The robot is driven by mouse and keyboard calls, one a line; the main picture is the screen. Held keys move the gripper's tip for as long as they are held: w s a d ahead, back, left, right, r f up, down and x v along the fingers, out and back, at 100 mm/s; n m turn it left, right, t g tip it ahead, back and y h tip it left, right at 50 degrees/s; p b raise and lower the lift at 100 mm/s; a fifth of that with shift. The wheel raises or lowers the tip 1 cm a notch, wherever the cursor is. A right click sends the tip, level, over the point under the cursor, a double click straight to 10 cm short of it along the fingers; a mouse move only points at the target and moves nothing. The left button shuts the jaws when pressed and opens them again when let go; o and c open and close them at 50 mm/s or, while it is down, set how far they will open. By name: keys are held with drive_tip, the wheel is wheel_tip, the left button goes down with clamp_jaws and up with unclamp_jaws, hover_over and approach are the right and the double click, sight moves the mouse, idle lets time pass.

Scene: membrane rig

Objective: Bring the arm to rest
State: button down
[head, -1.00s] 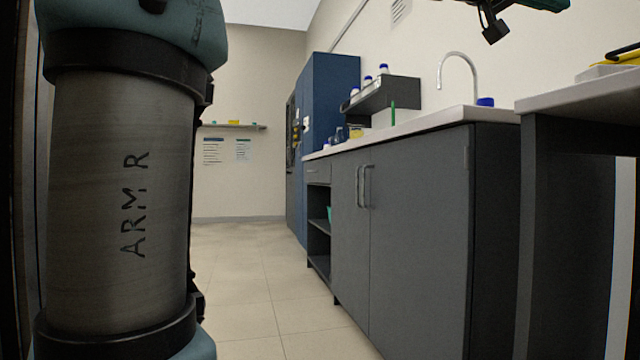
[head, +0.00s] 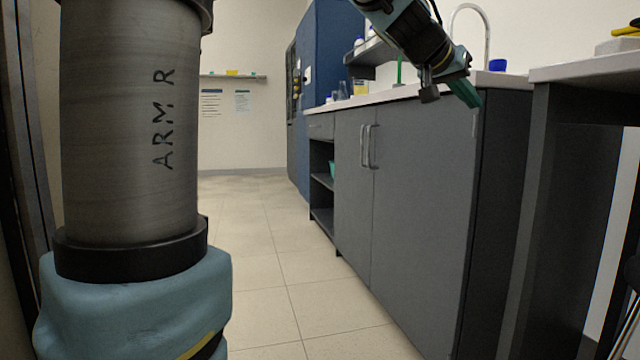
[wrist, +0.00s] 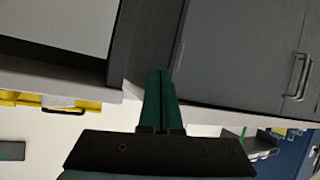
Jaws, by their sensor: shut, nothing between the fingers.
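My gripper (head: 468,93) is in the upper right of the head view, in front of the grey sink cabinet near its worktop edge. Its green fingers point down and to the right. In the wrist view my gripper (wrist: 161,78) shows its two green fingers side by side, shut, with nothing between them. A large arm link of mine marked "ARM R" fills the left of the head view and hides what is behind it.
The grey cabinet (head: 420,190) with a sink tap (head: 487,30) runs along the right. A table (head: 585,72) stands at far right, with a yellow item (head: 620,42) on it. A blue cabinet (head: 322,50) stands behind. The tiled floor (head: 255,230) in the middle is clear.

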drive_tip(key=w+a+f+n+g+y+p, duration=0.15)
drive_tip(key=a+f+n+y+p, duration=0.4)
drive_tip(key=a+f, duration=1.2)
drive_tip(key=s+a+f+n+g+y+p, duration=0.1)
drive_tip(key=s+a+f+g+y+p, duration=0.15)
drive_tip(key=s+a+f, duration=0.5)
drive_tip(key=s+a+f+n+g+y+p, duration=0.15)
drive_tip(key=s+a+p, duration=0.3)
drive_tip(key=a, duration=0.55)
wheel_tip(320, 180, up, 37)
drive_tip(key=p, duration=3.6)
drive_tip(key=shift+s+a+y+p, duration=0.15)
drive_tip(key=shift+s+y+p, duration=0.15)
drive_tip(key=shift+s+y, duration=0.15)
